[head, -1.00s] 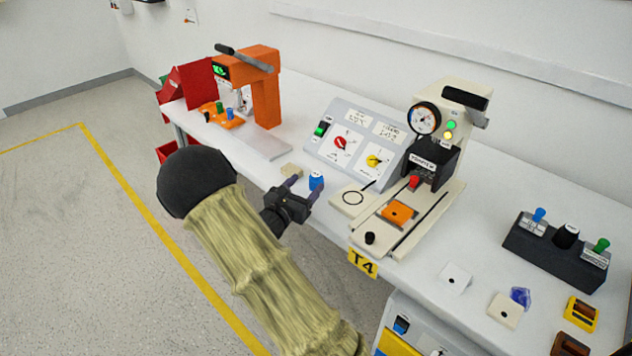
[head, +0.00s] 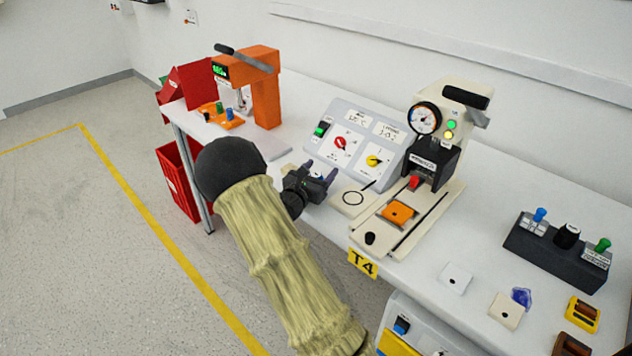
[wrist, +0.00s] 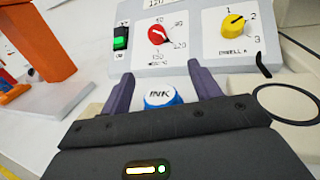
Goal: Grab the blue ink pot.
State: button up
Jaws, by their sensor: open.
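The blue ink pot (wrist: 162,97), with a white lid marked INK, shows in the wrist view between the two purple-grey fingers of my gripper (wrist: 160,73). My gripper is open. The fingers stand to the left and right of the pot, with a visible gap at each side. The pot's lower part is hidden behind the gripper body. In the head view my gripper (head: 320,171) is at the front edge of the bench, before the control panel, and it hides the pot there.
The sloped control panel (head: 352,143), with red and yellow knobs, stands just behind my gripper. A cream press (head: 440,150) with an orange pad is to the right. An orange press (head: 264,90) is to the left. A circle-marked plate (head: 353,198) lies right beside my gripper.

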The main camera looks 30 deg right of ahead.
dwell(0.5)
jog(key=c, duration=1.1)
jog(key=shift+r, duration=0.15)
notch_tip(320, 180, up, 10)
jog(key=shift+d+f+p, duration=0.1)
jog(key=shift+p, duration=0.6)
jog(key=shift+w, duration=0.1)
